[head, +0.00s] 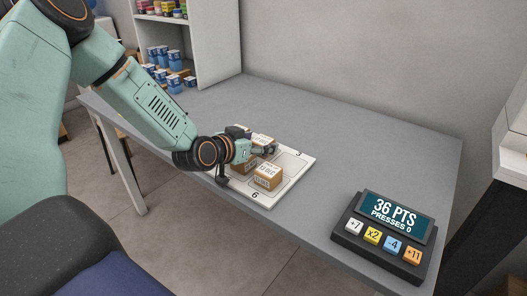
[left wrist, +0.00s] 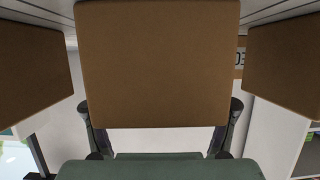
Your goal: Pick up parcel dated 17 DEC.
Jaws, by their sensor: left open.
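Several small brown parcels with white labels stand on a white numbered board (head: 296,170). One parcel (head: 267,177) is at the front near the number 6, and another (head: 262,140) stands behind my left gripper. The labels are too small to read, so I cannot tell which is dated 17 DEC. My left gripper (head: 247,160) is low over the left part of the board, open. In the left wrist view a plain brown parcel face (left wrist: 158,62) fills the space ahead, between the open fingers (left wrist: 162,122). Contact cannot be told. My right gripper is out of view.
More parcels flank it at left (left wrist: 32,72) and right (left wrist: 285,72) in the wrist view. A keypad (head: 383,238) reading "36 PTS, PRESSES 0" stands at the right of the grey table (head: 325,125). A shelf (head: 215,45) with boxes stands behind. The table's back is clear.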

